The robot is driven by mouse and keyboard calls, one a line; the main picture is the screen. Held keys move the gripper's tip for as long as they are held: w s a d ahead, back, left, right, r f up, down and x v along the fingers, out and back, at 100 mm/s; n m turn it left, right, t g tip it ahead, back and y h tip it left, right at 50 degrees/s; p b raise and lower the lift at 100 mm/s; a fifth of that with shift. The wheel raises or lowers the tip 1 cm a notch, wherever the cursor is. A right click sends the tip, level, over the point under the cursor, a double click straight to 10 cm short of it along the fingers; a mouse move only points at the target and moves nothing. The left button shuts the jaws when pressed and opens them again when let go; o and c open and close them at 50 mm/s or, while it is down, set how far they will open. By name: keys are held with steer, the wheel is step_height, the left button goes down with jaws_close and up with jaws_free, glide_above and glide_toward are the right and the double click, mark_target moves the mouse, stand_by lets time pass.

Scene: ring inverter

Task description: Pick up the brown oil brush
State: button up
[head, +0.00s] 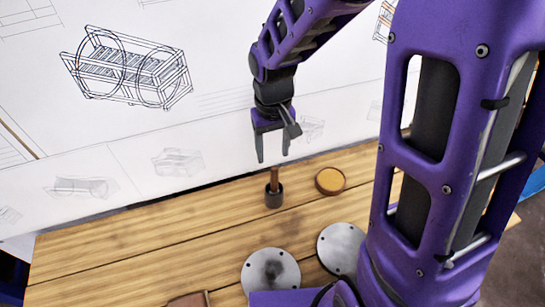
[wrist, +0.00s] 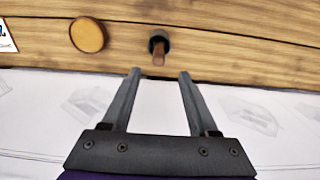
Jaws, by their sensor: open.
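The brown oil brush (head: 274,176) stands upright in a small dark cup (head: 274,198) near the table's back edge. Only its brown handle shows; its lower end is hidden in the cup. In the wrist view the brush handle (wrist: 158,57) and the dark cup (wrist: 158,40) lie just beyond the fingertips. My gripper (head: 273,160) is open and empty, pointing down above the brush in the head view. In the wrist view my gripper (wrist: 158,73) has its two fingers apart, with the handle between their lines but not visibly touched.
A round brown disc (head: 330,181) lies on the wooden table (head: 140,240) close right of the cup; it also shows in the wrist view (wrist: 88,35). A wall with drawings (head: 210,60) stands behind the table. The table's left part is clear.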

mark_target(275, 167)
steer(key=f, duration=0.4)
steer(key=f+b, duration=0.1)
steer(key=f, duration=0.3)
steer(key=shift+s+d, duration=0.15)
steer(key=shift+d, duration=0.05)
jaws_close()
